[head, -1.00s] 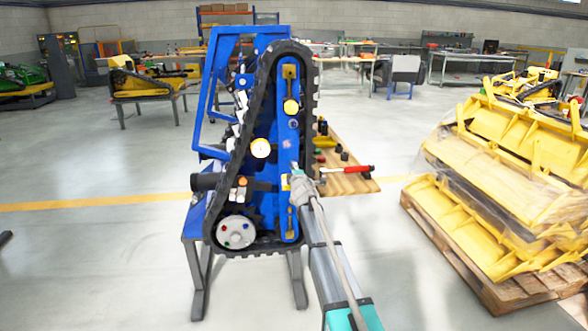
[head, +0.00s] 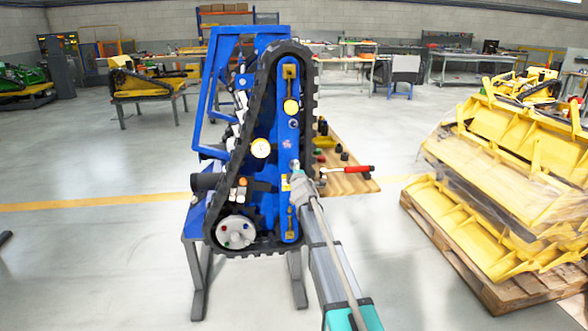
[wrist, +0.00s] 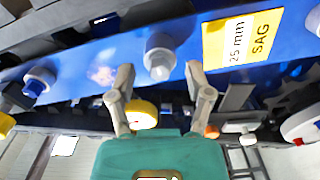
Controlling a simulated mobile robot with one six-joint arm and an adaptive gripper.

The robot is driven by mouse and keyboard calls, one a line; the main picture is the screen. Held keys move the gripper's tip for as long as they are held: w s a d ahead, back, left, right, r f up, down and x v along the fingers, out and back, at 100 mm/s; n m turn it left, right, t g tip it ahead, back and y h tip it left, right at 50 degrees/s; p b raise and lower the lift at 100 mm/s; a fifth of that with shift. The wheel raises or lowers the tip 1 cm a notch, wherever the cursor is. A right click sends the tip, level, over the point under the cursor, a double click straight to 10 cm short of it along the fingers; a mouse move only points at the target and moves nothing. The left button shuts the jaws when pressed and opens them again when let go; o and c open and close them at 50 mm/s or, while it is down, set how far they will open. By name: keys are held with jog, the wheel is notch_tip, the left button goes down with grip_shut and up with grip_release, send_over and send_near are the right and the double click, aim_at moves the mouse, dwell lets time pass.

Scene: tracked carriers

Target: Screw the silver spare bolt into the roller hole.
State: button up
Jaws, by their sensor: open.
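A silver bolt (wrist: 160,56) with a pale collar stands out from the blue beam (wrist: 110,60) in the wrist view. It lies between the fingertips of my gripper (wrist: 160,75), a little beyond them, with a gap on each side. My gripper is open and appears to touch nothing. In the head view my gripper (head: 300,180) is at the lower middle of the upright blue beam (head: 288,145). A pale ring with a blue centre (wrist: 38,82) sits farther left on the beam in the wrist view. How deep the bolt sits is hidden.
A yellow "25 mm SAG" label (wrist: 242,38) is right of the bolt. A black track (head: 262,95) loops around the beam. A wooden bench (head: 350,184) with a red-handled tool (head: 347,169) stands behind. Yellow parts on a pallet (head: 510,292) stand at right.

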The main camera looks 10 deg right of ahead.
jog(key=s, duration=1.2)
dwell(0.5)
